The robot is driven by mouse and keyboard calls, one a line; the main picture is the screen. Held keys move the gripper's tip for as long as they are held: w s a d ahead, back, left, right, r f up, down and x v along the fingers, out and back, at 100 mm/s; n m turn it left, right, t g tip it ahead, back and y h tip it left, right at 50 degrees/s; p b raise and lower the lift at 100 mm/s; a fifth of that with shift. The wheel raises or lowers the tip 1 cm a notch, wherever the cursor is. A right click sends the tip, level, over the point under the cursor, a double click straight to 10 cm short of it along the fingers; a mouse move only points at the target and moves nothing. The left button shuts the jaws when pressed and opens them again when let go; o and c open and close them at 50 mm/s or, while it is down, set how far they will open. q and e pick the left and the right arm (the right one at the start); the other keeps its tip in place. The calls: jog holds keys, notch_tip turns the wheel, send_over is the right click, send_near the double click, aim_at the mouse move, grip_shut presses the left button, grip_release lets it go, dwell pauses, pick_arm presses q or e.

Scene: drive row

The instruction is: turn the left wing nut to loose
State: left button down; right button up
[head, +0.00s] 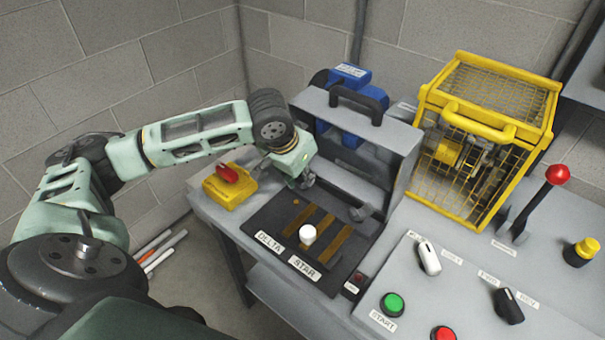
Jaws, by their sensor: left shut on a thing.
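My left gripper (302,181) reaches in from the left, pointing down at the lower left front of the grey handled cover (385,135). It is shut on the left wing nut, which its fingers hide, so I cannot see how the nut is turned. A second, dark grey wing nut (361,212) shows to the right, at the cover's lower front. My right gripper is not in view.
A dark board (262,225) with brass strips and a white knob (308,234) lies just in front. A yellow switch box with a red knob (230,185) stands close left of the gripper. A yellow mesh guard (493,130) and a red-balled lever (540,200) stand right.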

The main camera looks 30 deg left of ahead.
pick_arm(q)
jog(key=shift+r+p, duration=0.15)
jog(key=shift+p, duration=0.3)
jog(key=n+y+p, duration=0.1)
jog(key=n+p, duration=0.2)
jog(key=p, duration=0.2)
jog(key=n+g+y+p, duration=0.1)
jog(key=n+p, duration=0.2)
jog(key=p, duration=0.2)
jog(key=d+n+y+p, duration=0.1)
jog(key=n+p, duration=0.2)
jog(key=p, duration=0.2)
jog(key=shift+w+r+n+p, duration=0.15)
jog(key=shift+n+p, duration=0.15)
jog(key=shift+n, duration=0.1)
jog(key=shift+w+n+g+y+p, duration=0.1)
jog(key=shift+n+g+y+p, duration=0.4)
jog(key=shift+n+p, duration=0.55)
jog(key=shift+w+f+n+g+p, duration=0.1)
jog(key=shift+f+n+g+p, duration=0.15)
jog(key=shift+n+p, duration=0.4)
jog(key=shift+n+y, duration=0.3)
jog(key=c, duration=1.6)
grip_release()
